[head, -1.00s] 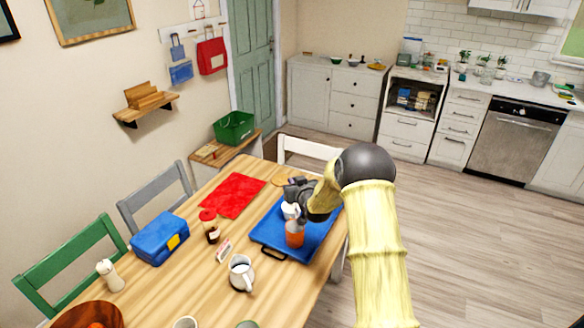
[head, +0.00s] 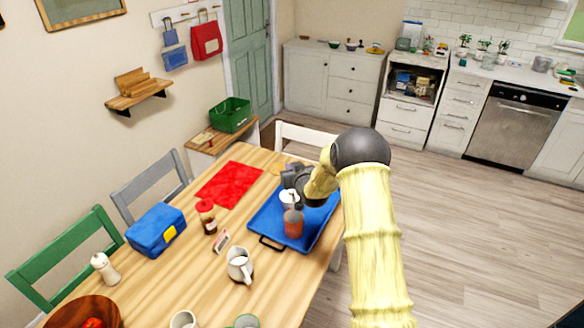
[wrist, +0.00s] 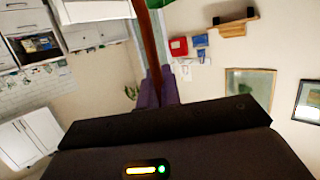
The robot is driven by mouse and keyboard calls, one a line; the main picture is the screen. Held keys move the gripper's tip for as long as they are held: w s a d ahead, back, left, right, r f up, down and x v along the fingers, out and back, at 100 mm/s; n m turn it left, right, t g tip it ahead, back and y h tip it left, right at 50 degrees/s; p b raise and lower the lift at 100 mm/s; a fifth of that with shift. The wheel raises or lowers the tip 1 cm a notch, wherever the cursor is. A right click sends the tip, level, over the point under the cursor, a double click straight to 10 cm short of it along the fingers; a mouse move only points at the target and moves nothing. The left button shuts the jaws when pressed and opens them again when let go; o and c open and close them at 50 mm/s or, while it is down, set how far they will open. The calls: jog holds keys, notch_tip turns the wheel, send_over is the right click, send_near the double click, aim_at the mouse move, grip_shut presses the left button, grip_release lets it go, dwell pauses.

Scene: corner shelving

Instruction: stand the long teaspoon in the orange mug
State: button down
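My gripper (head: 292,180) is over the far left part of the blue tray (head: 265,222) in the head view. In the wrist view its fingertips (wrist: 157,92) close around a thin, long reddish-brown shaft, which I take as the long teaspoon (wrist: 148,40); its far end runs out of the picture. In the head view the spoon cannot be made out. A small white thing (head: 289,197) shows just below the gripper; what it is is unclear. An orange vessel (head: 293,224) stands upright on the tray in front of it. I cannot tell whether this is the orange mug.
A white mug or jug (head: 239,265), a dark jar with red lid (head: 207,216) and a small card (head: 221,242) stand left of the tray. A blue case (head: 157,232), red mat (head: 229,184), pepper mill (head: 105,268) and wooden bowl (head: 85,312) are farther left.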

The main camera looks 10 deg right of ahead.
notch_tip(320, 180, down, 12)
jog(key=b, duration=0.8)
dwell(0.6)
jog(key=shift+w, duration=0.15)
jog(key=c, duration=1.6)
grip_release()
jog(key=shift+o, duration=0.3)
jog(key=shift+d, duration=0.15)
jog(key=b+v, duration=0.4)
jog(key=v, duration=1.3)
jog(key=shift+s+r, duration=0.15)
jog(key=shift+s, duration=0.15)
